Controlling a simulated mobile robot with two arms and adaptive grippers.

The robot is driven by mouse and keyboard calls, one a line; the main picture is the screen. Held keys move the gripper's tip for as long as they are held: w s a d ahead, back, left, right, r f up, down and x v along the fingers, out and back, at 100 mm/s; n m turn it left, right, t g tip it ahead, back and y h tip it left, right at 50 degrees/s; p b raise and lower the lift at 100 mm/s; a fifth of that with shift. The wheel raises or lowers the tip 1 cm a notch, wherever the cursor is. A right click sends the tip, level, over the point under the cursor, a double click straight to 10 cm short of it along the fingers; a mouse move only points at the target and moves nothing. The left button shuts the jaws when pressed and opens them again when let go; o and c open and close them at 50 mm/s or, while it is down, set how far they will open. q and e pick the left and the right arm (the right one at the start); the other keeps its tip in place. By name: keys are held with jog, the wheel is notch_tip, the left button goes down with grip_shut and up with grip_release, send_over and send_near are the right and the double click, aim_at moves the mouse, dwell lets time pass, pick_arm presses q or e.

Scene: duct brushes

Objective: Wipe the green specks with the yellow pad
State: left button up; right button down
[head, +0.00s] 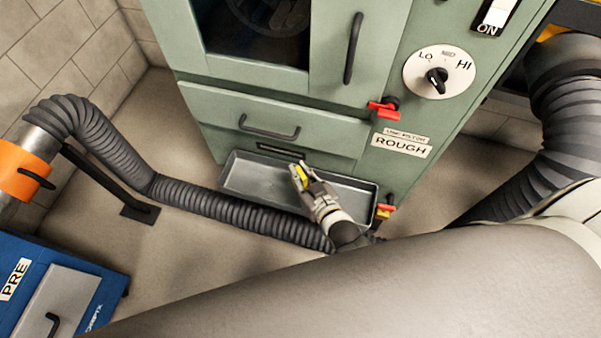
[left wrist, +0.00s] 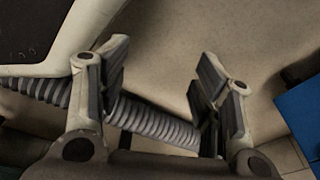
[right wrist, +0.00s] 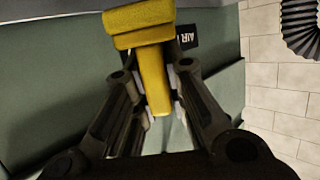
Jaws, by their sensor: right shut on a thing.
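My right gripper (head: 303,176) is over the shallow grey metal tray (head: 245,180) at the foot of the green cabinet. In the right wrist view its fingers (right wrist: 158,95) are shut on the upright grip of the yellow pad (right wrist: 152,78). The pad's wider yellow block is at the top of that view, against a grey surface. A bit of the yellow pad also shows in the head view (head: 301,175); whether it touches the tray I cannot tell. I can make out no green specks. My left gripper (left wrist: 163,95) is open and empty above the floor.
The green cabinet (head: 275,90) stands behind the tray, with red latches (head: 383,108) and a dial (head: 437,78). A ribbed grey hose (head: 230,205) runs along the floor before the tray. A blue box (head: 75,280) is at lower left.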

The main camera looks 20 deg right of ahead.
jog(key=shift+r+p, duration=0.8)
jog(key=shift+p, duration=0.05)
pick_arm(q)
jog(key=s+a+f+g+p, duration=0.1)
jog(key=s+f, duration=0.3)
jog(key=s, duration=0.7)
jog(key=shift+a+f, duration=0.4)
jog(key=shift+a, duration=0.2)
pick_arm(e)
jog(key=shift+r, duration=0.65)
pick_arm(q)
jog(key=shift+s+p, duration=0.15)
jog(key=shift+p, duration=0.15)
